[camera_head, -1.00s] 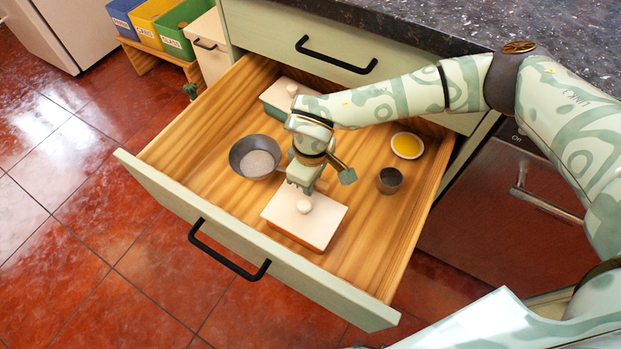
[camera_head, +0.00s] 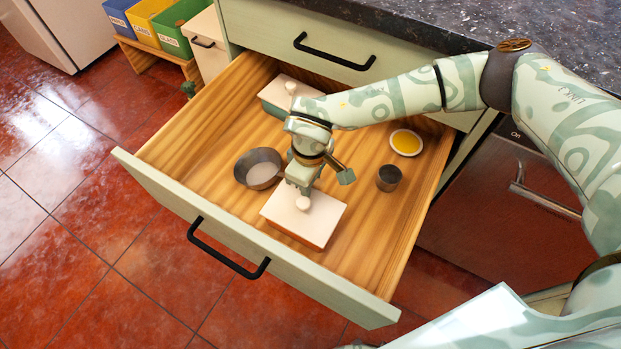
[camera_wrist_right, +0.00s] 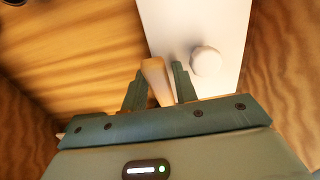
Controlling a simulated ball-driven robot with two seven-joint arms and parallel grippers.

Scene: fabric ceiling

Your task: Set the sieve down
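The sieve (camera_head: 262,171) is a dark round bowl with a pale inside, in the open wooden drawer (camera_head: 375,235), left of my right gripper (camera_head: 301,188). I cannot tell whether its bowl touches the drawer floor. In the right wrist view a light wooden handle (camera_wrist_right: 157,80) lies between the two fingers of the right gripper (camera_wrist_right: 158,82), which look closed on it; the sieve's bowl is not clearly seen there. In the head view the gripper hides the handle. My left gripper is not in view.
A white-lidded box (camera_head: 322,222) with a knob is just below the right gripper; its lid shows in the wrist view (camera_wrist_right: 205,25). Another lidded box (camera_head: 288,92) stands at the back. A dark cup (camera_head: 389,178) and a yellow-filled dish (camera_head: 406,143) are at right. Drawer floor at far left is clear.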

